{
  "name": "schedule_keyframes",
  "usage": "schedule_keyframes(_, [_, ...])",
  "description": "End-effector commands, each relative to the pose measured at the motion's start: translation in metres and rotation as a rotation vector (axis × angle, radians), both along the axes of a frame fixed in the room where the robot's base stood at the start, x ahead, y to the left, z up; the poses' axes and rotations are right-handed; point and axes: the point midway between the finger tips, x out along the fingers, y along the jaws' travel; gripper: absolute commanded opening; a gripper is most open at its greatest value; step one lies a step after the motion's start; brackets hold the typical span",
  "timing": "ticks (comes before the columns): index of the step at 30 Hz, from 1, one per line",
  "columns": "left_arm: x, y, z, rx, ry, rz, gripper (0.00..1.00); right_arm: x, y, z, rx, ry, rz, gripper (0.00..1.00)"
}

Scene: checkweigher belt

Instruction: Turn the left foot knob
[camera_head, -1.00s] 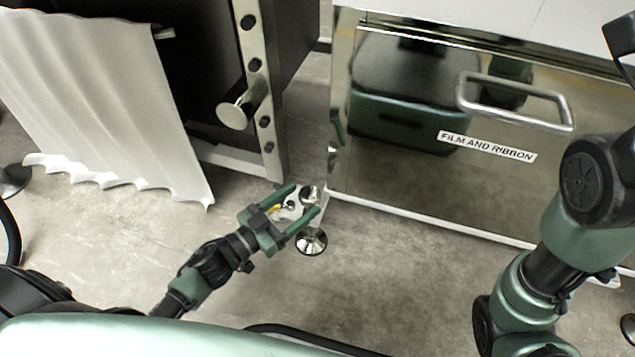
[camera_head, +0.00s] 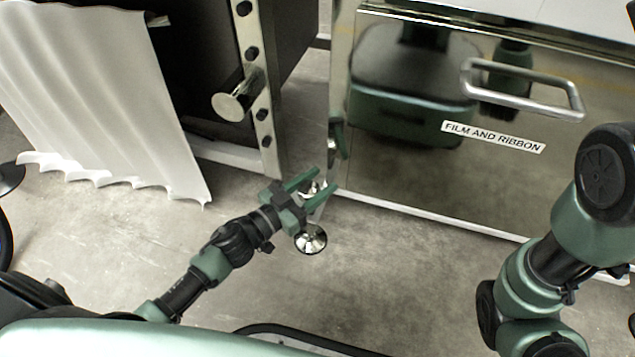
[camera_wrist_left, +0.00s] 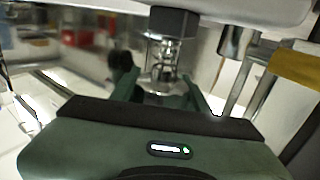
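The left foot of the cabinet shows a shiny chrome knob (camera_head: 313,187) above a round chrome foot pad (camera_head: 311,240), at the cabinet's lower left corner. My left gripper (camera_head: 322,184) is open, with its green fingers reaching to the knob and partly hiding it. In the left wrist view, a chrome, ribbed part of the foot (camera_wrist_left: 165,52) hangs under a dark block and stands ahead, between the open fingers (camera_wrist_left: 163,92). I cannot tell whether the fingers touch it. My right arm shows at the right, but its gripper is out of view.
The polished cabinet front (camera_head: 400,165) labelled "FILM AND RIBBON" has a bar handle (camera_head: 525,103). To the left stand a dark frame with a metal post (camera_head: 262,100), a protruding round knob (camera_head: 233,104) and a white curtain (camera_head: 105,100). Concrete floor (camera_head: 400,270) lies bare in front.

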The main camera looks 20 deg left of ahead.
Motion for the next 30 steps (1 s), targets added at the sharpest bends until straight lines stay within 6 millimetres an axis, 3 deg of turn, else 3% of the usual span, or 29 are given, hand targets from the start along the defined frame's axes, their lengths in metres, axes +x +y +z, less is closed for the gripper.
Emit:
schedule_keyframes(7, [-0.001,-0.003,0.002,0.005,0.001,-0.116,0.05,0.000,0.000,0.016,0.000,0.000,0.000,0.36])
schedule_keyframes(17, [-0.003,-0.003,0.000,0.000,-0.001,-0.141,0.05,0.001,0.000,0.015,0.000,0.003,0.001,0.36])
schedule_keyframes(18, [-0.003,-0.003,0.000,0.000,-0.001,-0.141,0.54,0.002,0.000,0.015,0.000,0.004,0.000,0.36])
schedule_keyframes(19, [-0.003,-0.003,0.000,0.000,-0.001,-0.141,0.62,0.002,0.000,0.015,0.000,0.004,0.000,0.36])
schedule_keyframes(20, [-0.003,-0.003,0.000,0.000,-0.001,-0.141,0.66,0.002,0.000,0.015,-0.001,0.005,0.000,0.36])
schedule_keyframes(30, [-0.004,-0.002,0.001,0.000,0.000,-0.140,0.66,0.002,0.000,0.017,0.001,0.004,0.000,0.36])
